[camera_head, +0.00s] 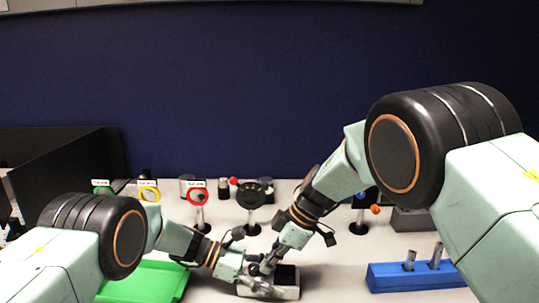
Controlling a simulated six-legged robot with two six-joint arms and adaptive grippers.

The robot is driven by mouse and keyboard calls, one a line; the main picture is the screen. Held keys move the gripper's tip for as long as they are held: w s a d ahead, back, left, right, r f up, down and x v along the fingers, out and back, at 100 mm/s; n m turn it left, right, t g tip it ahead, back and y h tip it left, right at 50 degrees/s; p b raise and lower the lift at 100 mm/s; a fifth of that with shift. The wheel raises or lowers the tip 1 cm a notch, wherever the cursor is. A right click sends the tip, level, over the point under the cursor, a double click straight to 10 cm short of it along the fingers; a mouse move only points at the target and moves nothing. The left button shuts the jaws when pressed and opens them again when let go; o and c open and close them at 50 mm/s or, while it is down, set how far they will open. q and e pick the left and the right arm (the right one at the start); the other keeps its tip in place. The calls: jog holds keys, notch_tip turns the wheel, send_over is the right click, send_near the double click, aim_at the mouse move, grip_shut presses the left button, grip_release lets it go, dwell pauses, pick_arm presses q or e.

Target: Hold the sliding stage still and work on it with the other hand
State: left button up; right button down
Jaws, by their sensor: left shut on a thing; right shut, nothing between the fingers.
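The sliding stage (287,291) is a small pale block with a dark top, standing on the light table at the bottom centre. My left gripper (262,287) comes in from the left and is shut on the left part of the stage. My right gripper (258,268) reaches down from the upper right. It is shut and empty, with its tips over the left part of the stage, close to the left gripper. Whether the right tips touch the stage cannot be told. The two grippers hide much of the stage's left side.
A green tray (150,284) lies at the left, and a blue block (400,281) holding metal cylinders at the right. Behind stand round pieces on posts, including a red ring (197,196) and a black disc (251,195). A dark panel (65,160) stands far left.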

pick_arm(q)
jog(key=shift+d, duration=0.1)
pick_arm(e)
jog(key=shift+w+a, duration=0.1)
jog(key=shift+w, duration=0.65)
dwell(0.4)
jog(key=shift+w+d, duration=0.1)
jog(key=shift+d, duration=0.25)
notch_tip(320, 180, up, 6)
dwell(0.4)
jog(key=shift+d, duration=0.1)
jog(key=shift+s+f, duration=0.4)
jog(key=shift+f, duration=0.6)
jog(key=shift+s+f, duration=0.4)
jog(key=shift+f, duration=0.6)
jog(key=shift+s+f, duration=0.4)
jog(key=shift+f, duration=0.6)
